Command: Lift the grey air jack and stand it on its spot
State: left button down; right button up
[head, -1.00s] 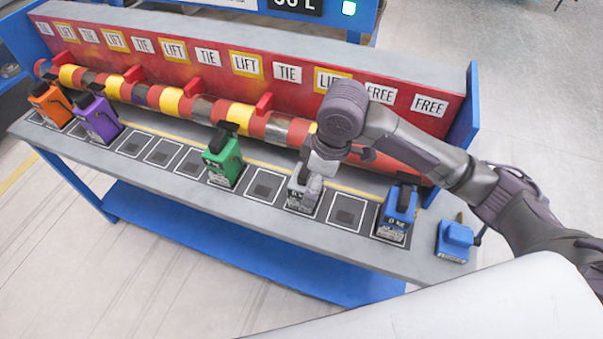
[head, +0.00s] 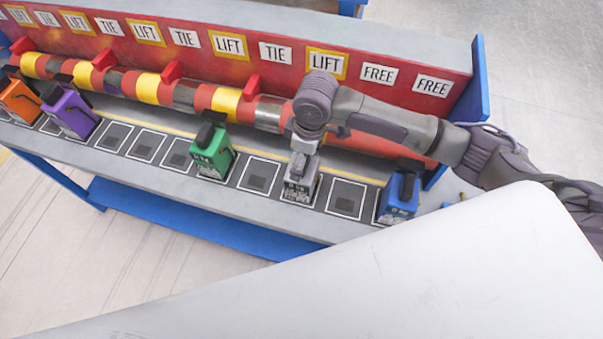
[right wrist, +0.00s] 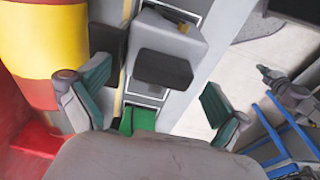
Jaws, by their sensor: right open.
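The grey air jack (head: 299,188) stands upright on a marked square of the bench's front ledge, between two empty squares. My right gripper (head: 304,148) is directly above it, pointing down, and hides part of its top. In the right wrist view the open fingers of my right gripper (right wrist: 157,78) have green pads. The grey jack (right wrist: 165,35) with its dark pad shows just beyond and between them; I cannot tell whether they touch it. Empty dark-centred squares (head: 258,176) and (head: 346,198) flank the jack. My left gripper is not in view.
A green jack (head: 212,150) stands to the left, a blue jack (head: 398,198) to the right, and purple (head: 70,112) and orange (head: 20,100) jacks at the far left. A red-and-yellow banded tube (head: 148,88) runs behind them, below a red board with LIFT, TIE and FREE labels.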

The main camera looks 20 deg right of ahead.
aim_at(304, 191)
notch_tip(304, 191, down, 2)
jog(key=shift+s+a+p, duration=0.1)
jog(key=shift+s+p, duration=0.05)
jog(key=shift+p, duration=0.45)
notch_tip(304, 191, down, 2)
jog(key=shift+f, duration=0.15)
jog(key=shift+a+f, duration=0.1)
jog(key=shift+f, duration=0.15)
jog(key=shift+c, duration=0.5)
jog(key=c, duration=1.3)
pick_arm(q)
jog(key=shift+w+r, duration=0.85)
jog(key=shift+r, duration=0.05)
pick_arm(e)
jog(key=shift+w, duration=0.2)
jog(key=shift+c, duration=0.3)
